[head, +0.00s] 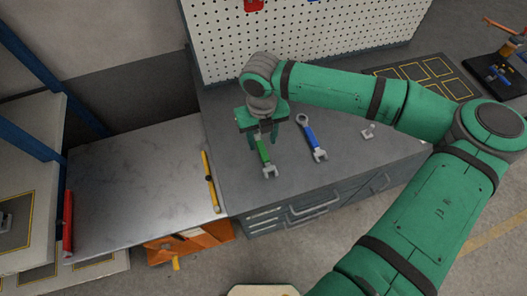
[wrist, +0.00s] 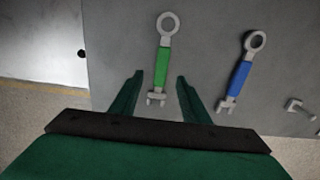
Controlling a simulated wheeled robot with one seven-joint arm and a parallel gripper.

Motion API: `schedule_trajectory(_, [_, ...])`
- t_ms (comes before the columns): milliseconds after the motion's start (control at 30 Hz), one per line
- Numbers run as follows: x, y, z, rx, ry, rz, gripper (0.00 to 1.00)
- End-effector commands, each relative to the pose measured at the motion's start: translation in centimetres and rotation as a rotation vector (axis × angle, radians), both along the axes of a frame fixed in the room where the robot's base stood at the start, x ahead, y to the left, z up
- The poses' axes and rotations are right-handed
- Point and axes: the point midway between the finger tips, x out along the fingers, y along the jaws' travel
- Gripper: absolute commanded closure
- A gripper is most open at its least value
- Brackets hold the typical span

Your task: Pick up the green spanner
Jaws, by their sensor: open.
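The green spanner (head: 263,153) lies on the grey top of the drawer cabinet, with a green grip and grey metal ends. In the wrist view the green spanner (wrist: 161,66) has its ring end at the top and its open jaw end at the bottom, between my fingertips. My gripper (head: 264,133) is over the spanner's ring end in the head view and hides part of it. In the wrist view my gripper (wrist: 160,76) is open and empty, one finger on each side of the spanner. The height gap cannot be judged exactly.
A blue spanner (head: 310,140) lies right of the green one, also in the wrist view (wrist: 239,78). A small grey metal part (head: 368,132) lies further right. A yellow bar (head: 210,181) lies left. A white pegboard (head: 300,45) stands behind.

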Motion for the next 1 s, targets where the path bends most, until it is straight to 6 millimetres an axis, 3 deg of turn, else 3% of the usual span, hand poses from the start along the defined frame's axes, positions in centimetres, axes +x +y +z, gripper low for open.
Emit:
schedule_trajectory(167, [0.0, 0.0, -1.0, 0.000, 0.001, 0.000, 0.58])
schedule_trajectory(500, [-0.1, -0.3, -5.2, 0.000, 0.000, -0.001, 0.58])
schedule_trajectory(800, [-0.1, -0.4, -5.8, 0.001, -0.001, -0.003, 0.58])
schedule_trajectory(833, [-0.1, -0.4, -5.8, 0.001, -0.001, -0.003, 0.60])
schedule_trajectory(1000, [-0.1, -0.5, -5.8, 0.001, -0.001, -0.005, 1.00])
